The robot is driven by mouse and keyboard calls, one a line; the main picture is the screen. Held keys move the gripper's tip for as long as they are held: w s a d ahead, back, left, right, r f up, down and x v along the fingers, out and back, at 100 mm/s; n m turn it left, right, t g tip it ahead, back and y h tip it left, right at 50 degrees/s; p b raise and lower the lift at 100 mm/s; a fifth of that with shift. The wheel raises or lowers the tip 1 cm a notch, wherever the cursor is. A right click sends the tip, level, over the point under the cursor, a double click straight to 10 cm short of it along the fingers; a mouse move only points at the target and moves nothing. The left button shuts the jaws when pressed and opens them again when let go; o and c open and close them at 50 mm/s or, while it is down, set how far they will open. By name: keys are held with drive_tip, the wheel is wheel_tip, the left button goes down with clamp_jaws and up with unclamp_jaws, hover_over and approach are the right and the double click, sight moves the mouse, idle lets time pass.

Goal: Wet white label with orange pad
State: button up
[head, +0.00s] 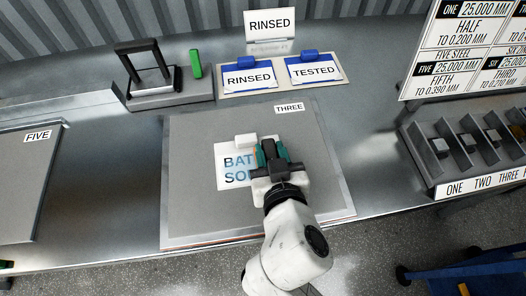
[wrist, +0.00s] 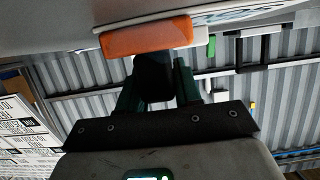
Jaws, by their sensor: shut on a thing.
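The white label (head: 224,156) with blue "BAT… SO…" lettering lies on the grey panel marked THREE (head: 195,205). My gripper and arm hide its right part. My gripper (head: 272,152) is over the label's right side, its fingers shut on the orange pad. In the wrist view the orange pad (wrist: 147,37) is beyond the fingertips, close to the label's edge (wrist: 225,17). I cannot tell whether they touch.
A RINSED card (head: 249,76) and a TESTED card (head: 313,70) lie on a tray behind the panel. A black-framed stand (head: 147,68) and a green block (head: 195,63) are left of them. A slotted rack (head: 465,145) stands right. Panel FIVE (head: 25,185) is left.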

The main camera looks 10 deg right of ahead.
sight(251, 158)
drive_tip(key=shift+d, duration=0.35)
drive_tip(key=shift+a, duration=0.15)
drive_tip(key=shift+w+a+b, duration=0.1)
drive_tip(key=shift+a+b, duration=0.35)
drive_tip(key=shift+a, duration=1.85)
drive_tip(key=shift+a, duration=0.1)
drive_tip(key=shift+a+b, duration=0.3)
drive_tip(key=shift+a, duration=2)
drive_tip(key=shift+d, duration=0.1)
drive_tip(key=shift+d, duration=2.35)
drive_tip(key=shift+d+p, duration=0.35)
drive_tip(key=shift+d, duration=2.05)
